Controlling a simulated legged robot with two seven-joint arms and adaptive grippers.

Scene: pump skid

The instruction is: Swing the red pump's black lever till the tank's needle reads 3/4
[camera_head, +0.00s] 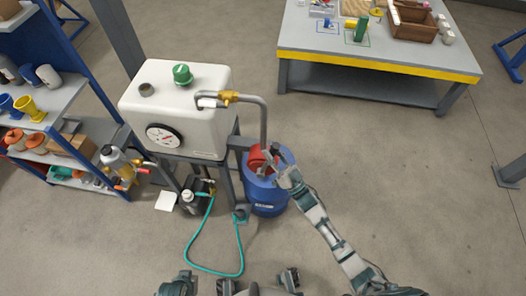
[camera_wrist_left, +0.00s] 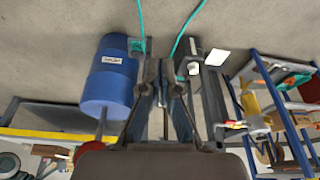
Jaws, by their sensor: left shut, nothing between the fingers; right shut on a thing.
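The red pump (camera_head: 256,158) sits on top of a blue drum (camera_head: 266,196), beside the white tank (camera_head: 170,92). Its black lever (camera_head: 276,150) is partly hidden by my right gripper (camera_head: 280,170), which is shut on it. The tank's round white gauge (camera_head: 163,136) faces me with a reddish needle, too small to read surely. My left gripper (camera_wrist_left: 166,92) shows in the left wrist view, shut and empty, apart from the drum (camera_wrist_left: 110,75).
A grey pipe with a brass nozzle (camera_head: 230,96) bends from the tank top toward the pump. A teal hose (camera_head: 190,240) loops on the floor. Shelves (camera_head: 60,110) stand left, a yellow-edged table (camera_head: 380,64) at the back.

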